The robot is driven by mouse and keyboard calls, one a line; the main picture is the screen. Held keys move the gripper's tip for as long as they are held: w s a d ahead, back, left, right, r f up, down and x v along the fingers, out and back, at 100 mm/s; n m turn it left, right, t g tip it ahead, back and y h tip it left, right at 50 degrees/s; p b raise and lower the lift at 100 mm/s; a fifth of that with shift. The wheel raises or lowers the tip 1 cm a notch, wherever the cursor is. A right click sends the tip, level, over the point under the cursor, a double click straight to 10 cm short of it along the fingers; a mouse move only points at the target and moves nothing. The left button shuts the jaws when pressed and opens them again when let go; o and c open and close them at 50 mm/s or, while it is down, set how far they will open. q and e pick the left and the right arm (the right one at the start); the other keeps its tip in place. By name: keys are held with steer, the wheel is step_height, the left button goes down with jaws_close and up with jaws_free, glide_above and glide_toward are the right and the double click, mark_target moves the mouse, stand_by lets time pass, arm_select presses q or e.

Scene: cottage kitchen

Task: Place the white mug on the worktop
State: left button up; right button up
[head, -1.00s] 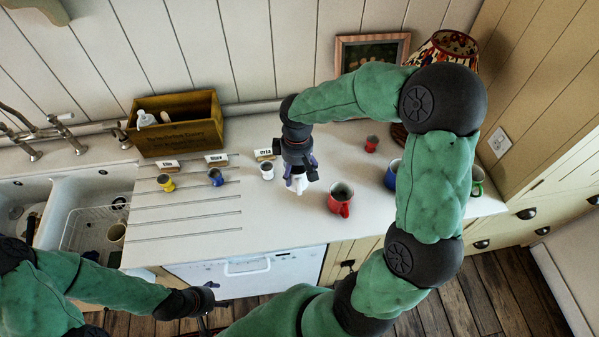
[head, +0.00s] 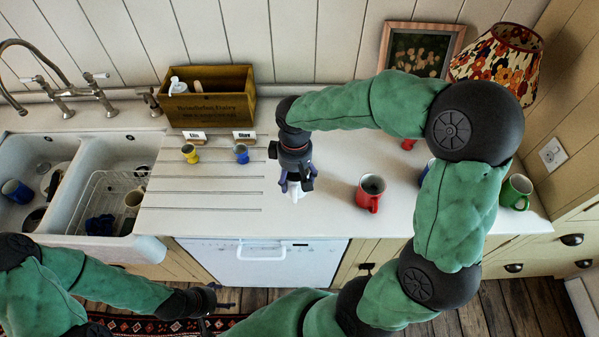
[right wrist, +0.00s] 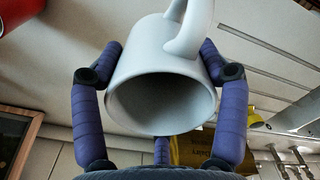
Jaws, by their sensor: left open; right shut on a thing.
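The white mug (head: 294,194) is held in my right gripper (head: 296,184) over the middle of the worktop (head: 320,225). In the right wrist view the mug (right wrist: 155,50) sits between the purple fingers (right wrist: 160,85), its open mouth facing the camera and its handle at the top. The gripper hides most of the mug in the head view. I cannot tell whether its base touches the worktop. My left gripper (head: 222,303) is open and empty, low in front of the counter.
A red mug (head: 370,193) stands right of the held mug. Small yellow (head: 189,153) and blue (head: 241,153) cups stand left, by labels and a wooden box (head: 210,98). A green mug (head: 515,192) is far right. The sink (head: 95,185) is left. Bare worktop lies around the gripper.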

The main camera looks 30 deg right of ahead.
steer(key=w+d+f, duration=0.1)
steer(key=w+f, duration=0.1)
steer(key=w+d+f, duration=0.1)
steer(key=w+f, duration=0.1)
steer(key=w+d+f+b, duration=0.1)
steer(key=w+f, duration=0.1)
steer(key=shift+d+f, duration=0.25)
steer(key=shift+f, duration=0.1)
steer(key=shift+w+f+b, duration=0.15)
steer(key=shift+f+b, duration=0.25)
steer(key=shift+f, duration=1.2)
steer(key=shift+f, duration=0.1)
steer(key=o, duration=1.4)
steer(key=shift+f, duration=0.1)
steer(key=shift+r, duration=0.45)
step_height(320, 180, up, 12)
steer(key=p, duration=0.2)
steer(key=shift+f, duration=0.25)
